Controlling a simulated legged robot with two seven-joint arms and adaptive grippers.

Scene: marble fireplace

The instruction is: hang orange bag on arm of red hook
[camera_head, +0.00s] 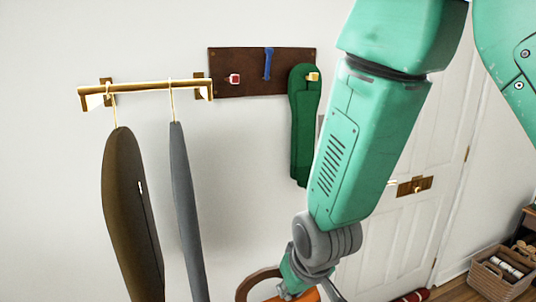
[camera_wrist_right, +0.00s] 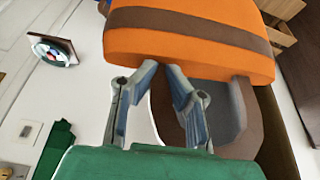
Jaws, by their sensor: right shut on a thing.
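The orange bag (camera_head: 303,296) is at the bottom edge of the head view, mostly cut off, with its brown strap (camera_head: 258,281) arching to the left. In the right wrist view the orange bag (camera_wrist_right: 190,45) has a brown stripe and a wide brown-grey strap (camera_wrist_right: 232,110). My right gripper (camera_wrist_right: 167,68) is shut on the bag's edge, beside the strap; in the head view its fingers are only partly visible. The red hook (camera_head: 234,79) is bare, on the left of a dark brown board (camera_head: 222,60) on the wall, well above the bag. My left gripper is not in view.
The board also has a bare blue hook (camera_head: 268,64) and a yellow hook (camera_head: 313,76) with a green bag (camera_head: 303,130) hanging there. Left is a brass rail (camera_head: 140,87) with brown (camera_head: 130,210) and grey (camera_head: 187,210) hanging items. A basket (camera_head: 500,275) stands lower right.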

